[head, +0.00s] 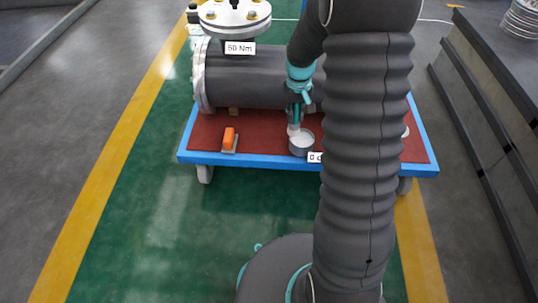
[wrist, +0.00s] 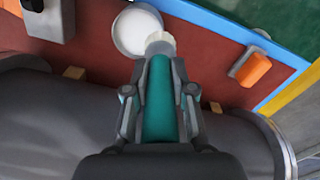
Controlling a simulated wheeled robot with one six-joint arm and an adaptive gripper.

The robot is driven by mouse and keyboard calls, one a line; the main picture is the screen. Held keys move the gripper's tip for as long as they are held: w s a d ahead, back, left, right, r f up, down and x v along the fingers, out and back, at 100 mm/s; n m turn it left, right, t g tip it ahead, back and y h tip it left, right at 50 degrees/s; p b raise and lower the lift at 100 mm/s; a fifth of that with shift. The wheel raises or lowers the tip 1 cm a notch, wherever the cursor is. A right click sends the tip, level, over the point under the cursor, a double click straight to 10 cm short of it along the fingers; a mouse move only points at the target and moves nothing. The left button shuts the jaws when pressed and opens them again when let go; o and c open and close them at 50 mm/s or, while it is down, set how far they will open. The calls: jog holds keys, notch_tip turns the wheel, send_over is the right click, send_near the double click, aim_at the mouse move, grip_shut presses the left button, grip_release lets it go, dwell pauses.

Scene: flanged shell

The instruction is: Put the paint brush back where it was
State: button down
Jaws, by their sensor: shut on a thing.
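My gripper (head: 295,108) is shut on the paint brush, over the front of the red-topped platform. The brush points away from the gripper, with its pale bristle end (wrist: 160,42) showing in the wrist view and its whitish tip (head: 293,130) in the head view. My fingers hide part of the handle. A round tin with a white inside (head: 301,145) stands on the platform. In the wrist view the bristle end overlaps the edge of the tin (wrist: 138,32). I cannot tell whether they touch.
A large grey flanged shell (head: 250,75) lies behind the tin, close to my gripper. An orange-handled tool (head: 229,139) lies left of the tin. The blue platform edge (head: 245,160) runs along the front. A grey object (wrist: 50,18) stands near the tin. My arm hides the right side.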

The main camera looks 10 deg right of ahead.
jog(key=shift+w+a+f+b, duration=0.65)
jog(key=shift+a+f, duration=0.7)
jog(key=shift+f, duration=0.25)
jog(key=shift+w+a+f+b, duration=0.5)
jog(key=shift+a+f+b, duration=0.15)
jog(key=shift+a+f, duration=0.85)
jog(key=shift+w+a+f+b, duration=0.65)
jog(key=shift+a+f, duration=0.5)
jog(key=shift+f, duration=0.6)
jog(key=shift+s+f, duration=0.1)
jog(key=shift+f, duration=0.05)
jog(key=c, duration=1)
grip_release()
